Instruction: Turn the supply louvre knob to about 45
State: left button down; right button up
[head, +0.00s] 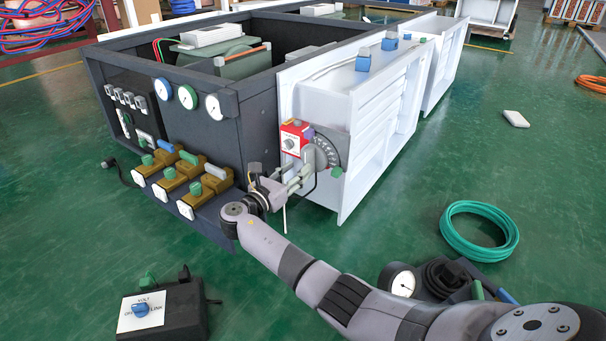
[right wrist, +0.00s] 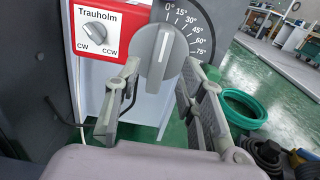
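The grey louvre knob (right wrist: 160,55) sits on a dark dial (right wrist: 190,15) marked in degrees from 0 to 75. Its white mark points close to 0°. In the head view the dial (head: 332,152) is on the end of the white cabinet, and the knob is hard to separate from the gripper. My right gripper (head: 303,172) is at the knob. In the right wrist view its fingers (right wrist: 160,75) stand apart, one on each side of the knob. They look open around it, with no clear contact. My left gripper is not in view.
A red Trauholm box (right wrist: 98,32) with a small CW/CCW knob is close left of the louvre knob. The dark frame (head: 258,125) with gauges and brown valves stands further left. A green hose coil (head: 479,232) and a gauge (head: 400,281) lie on the floor at right.

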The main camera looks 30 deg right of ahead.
aim_at(305, 163)
jog(key=b+x, duration=0.1)
jog(key=x, duration=0.2)
jog(key=shift+w+d+f+b, duration=0.1)
jog(key=shift+w+d+b, duration=0.05)
jog(key=shift+d+b, duration=0.15)
jog(key=shift+w+d, duration=0.1)
jog(key=shift+d, duration=0.15)
jog(key=shift+c, duration=0.2)
grip_shut()
